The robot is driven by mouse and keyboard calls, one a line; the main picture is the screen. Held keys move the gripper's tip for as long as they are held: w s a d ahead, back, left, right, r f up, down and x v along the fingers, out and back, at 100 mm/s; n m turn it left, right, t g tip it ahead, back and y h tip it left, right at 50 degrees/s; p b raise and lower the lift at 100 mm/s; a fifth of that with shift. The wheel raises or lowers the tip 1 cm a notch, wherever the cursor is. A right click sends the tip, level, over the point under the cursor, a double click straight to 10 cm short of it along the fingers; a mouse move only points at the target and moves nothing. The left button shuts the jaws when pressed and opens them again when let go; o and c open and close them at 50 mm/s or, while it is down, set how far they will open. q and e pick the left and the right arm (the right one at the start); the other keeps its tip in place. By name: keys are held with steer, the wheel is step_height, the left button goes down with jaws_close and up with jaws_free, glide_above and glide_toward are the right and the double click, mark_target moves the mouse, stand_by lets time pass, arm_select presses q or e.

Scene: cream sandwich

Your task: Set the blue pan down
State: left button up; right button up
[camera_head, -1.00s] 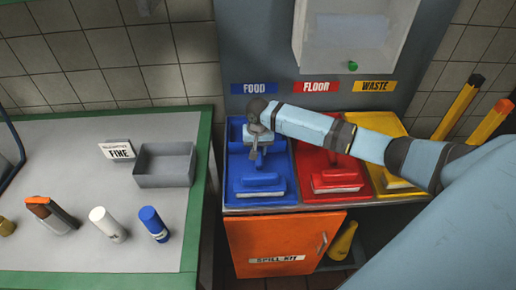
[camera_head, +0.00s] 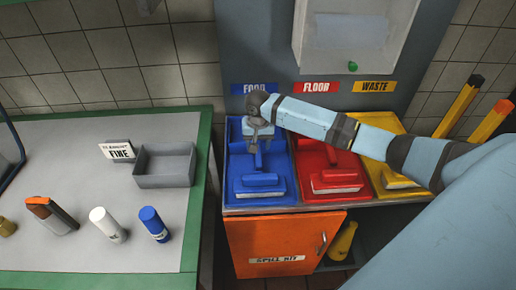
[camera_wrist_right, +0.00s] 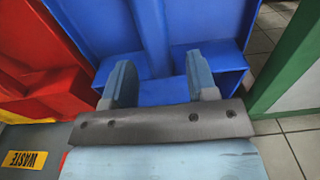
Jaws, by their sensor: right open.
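The blue pan (camera_head: 247,196) lies flat in the left-hand bay under the FOOD label, with a blue brush-like piece (camera_head: 260,180) on it. Its handle points back toward the wall. My right gripper (camera_head: 259,135) is over the handle end, its fingers apart. In the right wrist view, the open fingers (camera_wrist_right: 160,85) stand either side of a blue handle (camera_wrist_right: 150,35), with visible gaps and no grip on it. I cannot tell how far the fingertips are above the pan. My left gripper is out of view.
A red pan (camera_head: 318,176) and a yellow pan (camera_head: 385,150) lie to the right, under my right arm. An orange spill kit cabinet (camera_head: 283,240) is below. The table on the left (camera_head: 70,165) holds a grey bin (camera_head: 163,180) and several small containers.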

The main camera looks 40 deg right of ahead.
step_height(320, 180, up, 9)
stand_by(0.3)
steer(key=shift+s, duration=0.1)
stand_by(0.4)
